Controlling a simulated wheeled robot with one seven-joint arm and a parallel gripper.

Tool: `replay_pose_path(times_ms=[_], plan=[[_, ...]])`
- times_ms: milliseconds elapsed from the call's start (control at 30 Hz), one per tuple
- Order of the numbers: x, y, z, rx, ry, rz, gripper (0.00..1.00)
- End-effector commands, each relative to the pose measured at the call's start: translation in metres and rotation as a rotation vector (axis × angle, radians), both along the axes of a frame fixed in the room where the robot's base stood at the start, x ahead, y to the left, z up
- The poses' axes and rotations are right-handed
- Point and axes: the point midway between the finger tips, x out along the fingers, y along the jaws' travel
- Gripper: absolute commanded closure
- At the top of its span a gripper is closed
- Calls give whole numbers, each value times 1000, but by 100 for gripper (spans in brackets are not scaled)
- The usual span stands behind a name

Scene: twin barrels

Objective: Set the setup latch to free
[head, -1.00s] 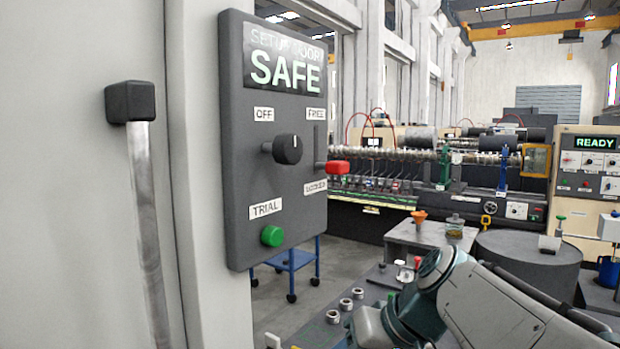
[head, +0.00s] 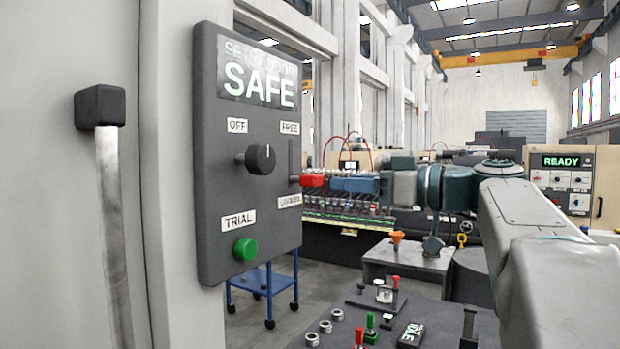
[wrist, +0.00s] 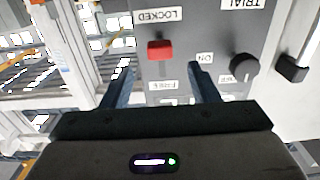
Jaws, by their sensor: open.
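The setup latch is a red handle (head: 312,180) on a vertical slot at the right side of the dark panel (head: 215,180). FREE is labelled at the slot's top and LOCKED at its bottom; the handle sits at the LOCKED end. The panel's display (head: 258,82) reads SAFE. My gripper (head: 334,183) is level with the handle, just right of it. In the wrist view the picture is upside down: the red handle (wrist: 160,50) lies ahead, between the lines of the two spread fingers of my gripper (wrist: 158,72). Whether they touch it is unclear.
The panel also has a black knob (head: 261,159) and a green TRIAL button (head: 245,249). A bar handle (head: 110,210) stands at the left. A bench (head: 405,318) with small parts lies below my arm. A blue cart (head: 262,292) is beyond the panel.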

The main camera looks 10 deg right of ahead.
Motion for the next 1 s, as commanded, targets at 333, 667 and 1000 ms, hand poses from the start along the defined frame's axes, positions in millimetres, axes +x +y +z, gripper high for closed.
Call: replay_pose_path(times_ms=[333,667,1000], plan=[[48,48,1,1,4,1,45],[62,63,-1,1,2,0,45],[62,62,-1,1,2,0,87]])
